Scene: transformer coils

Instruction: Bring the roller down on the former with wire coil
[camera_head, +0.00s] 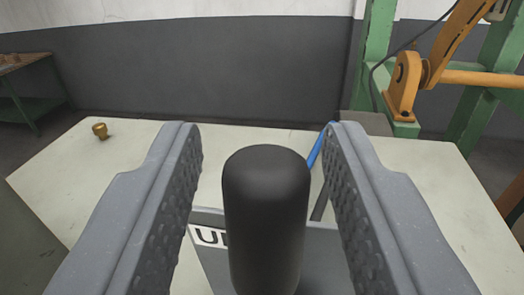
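My gripper (265,140) is open, with one grey ribbed finger on each side of an upright black rounded handle (266,205). A gap shows between the handle and each finger, so neither visibly touches it. The handle's lower end runs out of the bottom of the picture, and what it is fixed to cannot be told. An orange jointed arm (405,85) with an orange bar (482,79) stands on a green frame (375,40) at the upper right. I cannot clearly make out the roller or the former with wire coil.
A pale table (105,160) spreads below, with a small brass piece (100,130) at its far left. A grey box (318,260) with a partly hidden white label lies behind the handle. A blue rod (316,150) shows by the right finger. A bench (25,62) stands far left.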

